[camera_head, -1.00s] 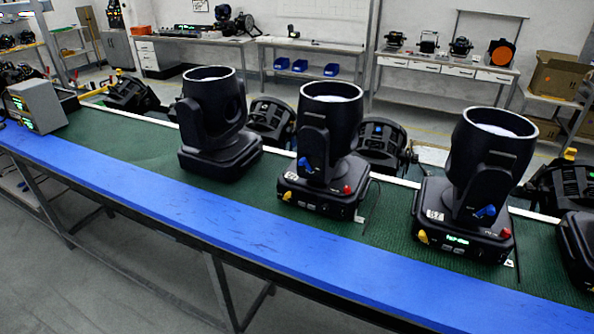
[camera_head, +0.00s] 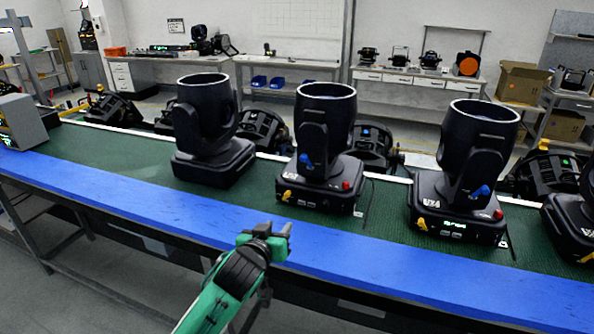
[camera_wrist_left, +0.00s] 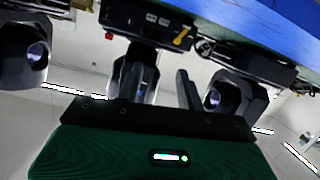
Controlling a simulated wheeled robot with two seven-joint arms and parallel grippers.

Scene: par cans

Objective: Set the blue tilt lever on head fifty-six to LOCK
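Two black moving heads with blue tilt levers stand on the green mat: a middle head (camera_head: 325,125) with its blue lever (camera_head: 306,162), and a right head (camera_head: 475,155) with its blue lever (camera_head: 479,192). Each has a yellow lever and a red knob on its base. Their number labels are too small to read, so I cannot tell which is fifty-six. My left gripper (camera_head: 283,236) is over the blue front strip, in front of the middle head and apart from it. In the left wrist view its two fingers (camera_wrist_left: 160,88) stand apart with nothing between them. My right gripper is out of view.
Another black head (camera_head: 207,130) stands at the left, and part of one (camera_head: 575,222) at the right edge. More black fixtures (camera_head: 375,147) sit behind the bench. The blue front strip (camera_head: 130,197) is clear. A grey box (camera_head: 20,122) stands at far left.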

